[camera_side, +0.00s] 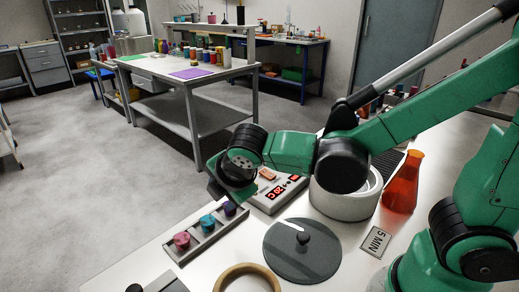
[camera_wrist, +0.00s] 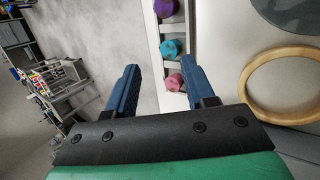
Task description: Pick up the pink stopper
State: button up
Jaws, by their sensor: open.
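The pink stopper (camera_side: 182,240) sits in the nearest slot of a grey rack (camera_side: 206,242) at the table's left edge. It also shows in the wrist view (camera_wrist: 173,82), close beside the right finger, which seems to cover part of it. A teal stopper (camera_side: 207,222) and a purple stopper (camera_side: 229,208) share the rack. My gripper (camera_wrist: 160,72) is open, with blue fingers apart and nothing held. In the side view its end is mostly hidden by the wrist, near the far end of the rack. The height above the rack is hard to tell.
A control box with a red display (camera_side: 278,192), a white round vessel (camera_side: 343,204) and an orange flask (camera_side: 403,184) stand behind.

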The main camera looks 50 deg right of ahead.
aim_at(182, 238)
jog(key=a+f+n, duration=0.1)
jog(key=a+n, duration=0.1)
jog(key=n, duration=0.2)
jog(key=w+a+f+n+t+h, duration=0.1)
jog(key=a+f+n, duration=0.1)
jog(key=a+n, duration=0.1)
jog(key=a+f+n, duration=0.2)
jog(key=a+n, duration=0.1)
jog(key=n, duration=0.2)
jog(key=shift+w+a+f+n+t, duration=0.2)
jog(key=shift+a+n+t, duration=0.1)
jog(key=shift+n, duration=0.1)
jog(key=shift+f+n+h, duration=0.2)
jog(key=shift+n+h, duration=0.1)
jog(key=shift+h, duration=0.1)
jog(key=shift+x, duration=2.7)
grip_shut()
